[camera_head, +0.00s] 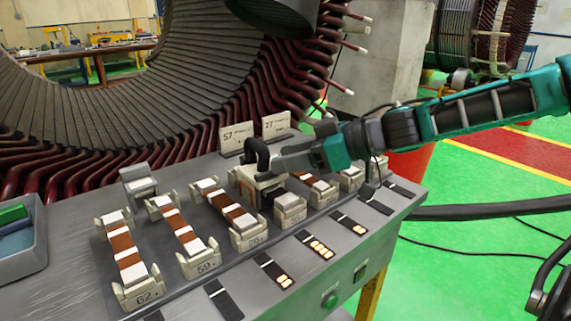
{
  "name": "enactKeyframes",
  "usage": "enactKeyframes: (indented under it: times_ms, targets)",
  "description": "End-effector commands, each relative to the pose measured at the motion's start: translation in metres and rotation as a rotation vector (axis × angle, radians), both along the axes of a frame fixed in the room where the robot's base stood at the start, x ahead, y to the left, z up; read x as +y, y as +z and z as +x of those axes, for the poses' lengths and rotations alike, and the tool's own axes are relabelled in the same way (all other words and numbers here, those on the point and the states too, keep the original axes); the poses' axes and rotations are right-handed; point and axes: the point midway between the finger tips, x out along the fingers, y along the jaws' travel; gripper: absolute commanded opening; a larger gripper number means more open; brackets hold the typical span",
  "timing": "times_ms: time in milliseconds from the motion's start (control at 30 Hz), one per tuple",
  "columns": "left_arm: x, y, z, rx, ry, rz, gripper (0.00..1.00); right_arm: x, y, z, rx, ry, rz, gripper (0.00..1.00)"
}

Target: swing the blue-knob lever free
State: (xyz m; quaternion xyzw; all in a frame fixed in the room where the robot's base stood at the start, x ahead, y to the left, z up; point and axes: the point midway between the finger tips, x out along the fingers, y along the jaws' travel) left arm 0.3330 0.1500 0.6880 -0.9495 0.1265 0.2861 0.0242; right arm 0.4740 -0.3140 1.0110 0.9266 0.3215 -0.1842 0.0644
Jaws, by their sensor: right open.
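I cannot make out a lever with a blue knob in the head view. My right gripper (258,163) reaches in from the right on a teal and black arm. It is open, over the middle of the grey bench (180,297), close to the row of cream holders (138,291). Its fingers hide part of the holders behind and below it, and whether it touches one is unclear. My left gripper is not in view.
Several holders carry copper-brown bars (122,245) with white ends. Number cards (236,136) stand behind. A large stator (190,75) rises at the back. A grey bin (22,245) with green and blue pieces sits left. Dark strips and a green button (329,300) line the front.

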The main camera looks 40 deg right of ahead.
Motion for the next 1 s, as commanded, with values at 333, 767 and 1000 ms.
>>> enactKeyframes:
  times_ms: [333, 767, 1000]
  targets:
    - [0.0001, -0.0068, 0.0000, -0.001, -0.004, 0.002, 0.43, 0.0071, -0.0051, 0.0090, 0.000, -0.001, 0.000, 0.50]
    - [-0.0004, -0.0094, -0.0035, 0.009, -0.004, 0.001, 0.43, 0.0073, -0.0044, 0.0089, -0.001, 0.000, 0.001, 0.30]
    - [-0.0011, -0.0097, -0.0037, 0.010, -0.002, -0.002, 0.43, 0.0073, -0.0044, 0.0089, -0.001, 0.000, 0.001, 0.07]
